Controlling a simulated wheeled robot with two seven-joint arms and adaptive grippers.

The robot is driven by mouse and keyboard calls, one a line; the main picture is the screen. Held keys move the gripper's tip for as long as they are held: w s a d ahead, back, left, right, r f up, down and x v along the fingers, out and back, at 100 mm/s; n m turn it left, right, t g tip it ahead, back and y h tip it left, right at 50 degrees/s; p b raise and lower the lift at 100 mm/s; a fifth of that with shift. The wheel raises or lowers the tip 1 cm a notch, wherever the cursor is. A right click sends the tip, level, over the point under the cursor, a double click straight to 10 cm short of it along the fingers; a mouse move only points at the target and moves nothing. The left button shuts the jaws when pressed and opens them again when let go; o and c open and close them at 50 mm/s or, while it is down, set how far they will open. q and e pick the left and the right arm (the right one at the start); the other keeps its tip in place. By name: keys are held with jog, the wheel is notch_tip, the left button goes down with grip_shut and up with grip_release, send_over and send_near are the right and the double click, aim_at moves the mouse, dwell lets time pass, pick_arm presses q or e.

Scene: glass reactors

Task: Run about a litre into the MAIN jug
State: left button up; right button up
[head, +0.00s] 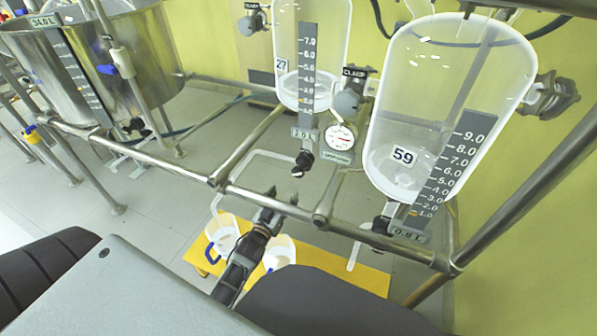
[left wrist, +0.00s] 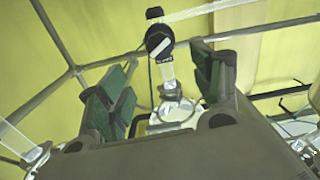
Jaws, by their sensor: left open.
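Two jugs stand on a low yellow platform: a left jug (head: 222,236) with a dark blue handle and a right jug (head: 280,252). I cannot read which is MAIN. A clear vessel marked 27 (head: 312,45) hangs above, with a black outlet valve (head: 303,162) and a tube running left and down towards the left jug. My left gripper (head: 281,197) is open and empty below and left of that valve, by the frame rail. In the left wrist view, a black round-knobbed valve (left wrist: 159,40) shows beyond the open fingers (left wrist: 163,65). My right gripper is out of view.
A second vessel marked 59 (head: 448,110) stands at right, with its own outlet valve (head: 381,225). A round gauge (head: 341,138) sits between the vessels. A steel tank (head: 95,65) is at left. Metal rails (head: 180,167) cross before the vessels. My arm partly covers the jugs.

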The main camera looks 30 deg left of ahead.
aim_at(297, 174)
pick_arm(q)
jog(key=shift+w, duration=0.15)
jog(key=shift+w+a+b, duration=0.2)
jog(key=shift+w+b, duration=0.65)
jog(key=shift+w, duration=2.4)
jog(key=shift+w+a+b, duration=0.1)
jog(key=shift+w+b, duration=0.25)
jog(key=shift+w, duration=1.05)
jog(key=shift+w+b, duration=0.3)
jog(key=shift+w, duration=0.75)
jog(key=shift+w+a, duration=0.1)
jog(key=shift+w, duration=0.9)
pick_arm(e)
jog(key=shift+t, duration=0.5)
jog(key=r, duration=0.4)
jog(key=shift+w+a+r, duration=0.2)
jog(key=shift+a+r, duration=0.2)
pick_arm(q)
jog(key=shift+c, duration=0.5)
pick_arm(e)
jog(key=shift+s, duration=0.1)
